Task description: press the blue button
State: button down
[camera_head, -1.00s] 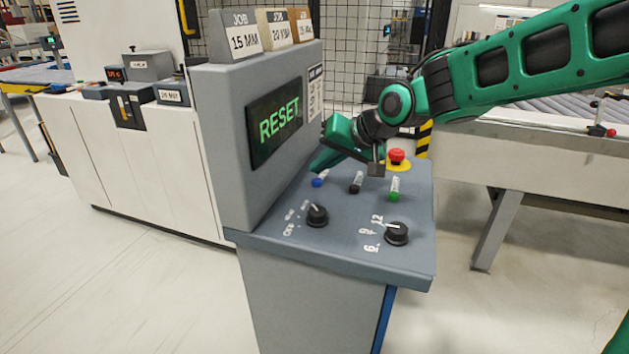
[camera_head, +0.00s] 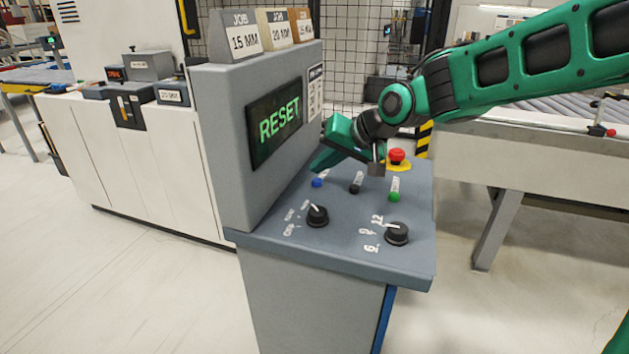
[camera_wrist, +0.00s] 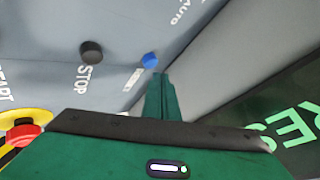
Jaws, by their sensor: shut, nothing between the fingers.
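The blue button (camera_head: 317,183) is a small round button on the sloped top of the grey control console (camera_head: 340,264), at the left of a row of buttons. It also shows in the wrist view (camera_wrist: 150,60), just beyond my fingertips. My gripper (camera_head: 316,168) is shut and empty, its green fingers pointing down close above and behind the blue button. In the wrist view the closed fingertips (camera_wrist: 160,78) lie just below the button; I cannot tell whether they touch it. The screen (camera_head: 275,119) reads RESET in green.
A black button (camera_head: 355,189), a green button (camera_head: 394,197) and a red emergency stop (camera_head: 397,155) on a yellow ring share the panel. Two black knobs (camera_head: 317,215) sit nearer the front. The upright screen housing (camera_head: 222,150) stands close left of my gripper.

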jog(key=shift+f, duration=0.2)
dwell(0.7)
jog(key=shift+s+f, duration=0.15)
jog(key=shift+f, duration=0.5)
dwell(0.9)
jog(key=shift+r, duration=0.9)
jog(key=shift+r, duration=2.5)
